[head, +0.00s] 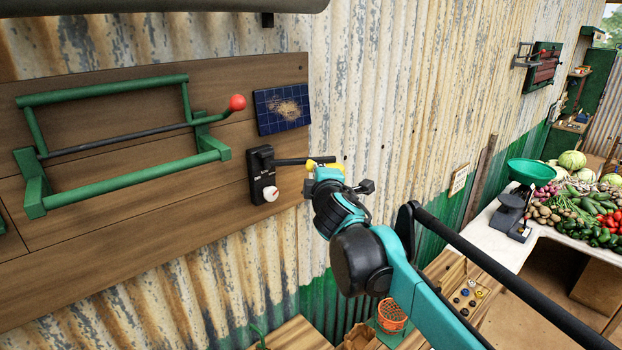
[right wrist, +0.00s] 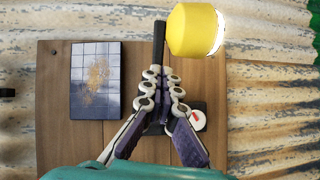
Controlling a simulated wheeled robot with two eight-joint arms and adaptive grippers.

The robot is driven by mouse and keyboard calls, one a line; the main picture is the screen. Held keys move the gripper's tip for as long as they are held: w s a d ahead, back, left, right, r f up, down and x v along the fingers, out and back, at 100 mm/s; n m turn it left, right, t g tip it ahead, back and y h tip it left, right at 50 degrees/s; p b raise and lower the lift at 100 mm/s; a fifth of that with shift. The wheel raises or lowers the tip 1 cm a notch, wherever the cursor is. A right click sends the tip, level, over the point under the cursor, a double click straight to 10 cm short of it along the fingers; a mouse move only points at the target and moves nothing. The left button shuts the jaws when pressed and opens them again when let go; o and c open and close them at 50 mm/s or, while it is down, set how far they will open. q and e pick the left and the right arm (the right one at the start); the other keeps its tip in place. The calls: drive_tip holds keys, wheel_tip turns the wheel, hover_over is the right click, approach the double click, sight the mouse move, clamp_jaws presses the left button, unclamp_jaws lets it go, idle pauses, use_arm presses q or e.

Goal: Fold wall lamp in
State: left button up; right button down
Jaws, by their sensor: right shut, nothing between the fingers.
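The wall lamp has a black base (head: 262,176) on the wooden wall board. A thin black arm (head: 292,161) sticks out from it to the right in the head view, ending in a yellow lamp head (head: 320,160) partly hidden by my right gripper. In the right wrist view the lamp head (right wrist: 193,30) is at the top right, lit on one side, and the lamp arm (right wrist: 159,42) runs up beyond the fingers. My right gripper (right wrist: 163,76) is shut and empty, in line with the lamp arm; I cannot tell whether it touches. My left gripper is not in view.
A green frame (head: 120,139) with a red-knobbed lever (head: 237,102) is left of the lamp. A small blue panel (head: 283,108) is above it. A white knob (head: 270,194) sits on the lamp base. A vegetable table (head: 500,240) stands at right.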

sight(323, 158)
drive_tip(key=w, duration=0.2)
drive_tip(key=w+d, duration=0.1)
drive_tip(key=w, duration=0.1)
drive_tip(key=shift+w+d, duration=0.15)
drive_tip(key=shift+d, duration=0.05)
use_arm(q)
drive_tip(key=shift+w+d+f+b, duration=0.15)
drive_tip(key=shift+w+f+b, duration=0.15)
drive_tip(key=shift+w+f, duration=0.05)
use_arm(e)
drive_tip(key=shift+w+d, duration=0.1)
drive_tip(key=shift+w, duration=1.55)
drive_tip(key=shift+s, duration=0.1)
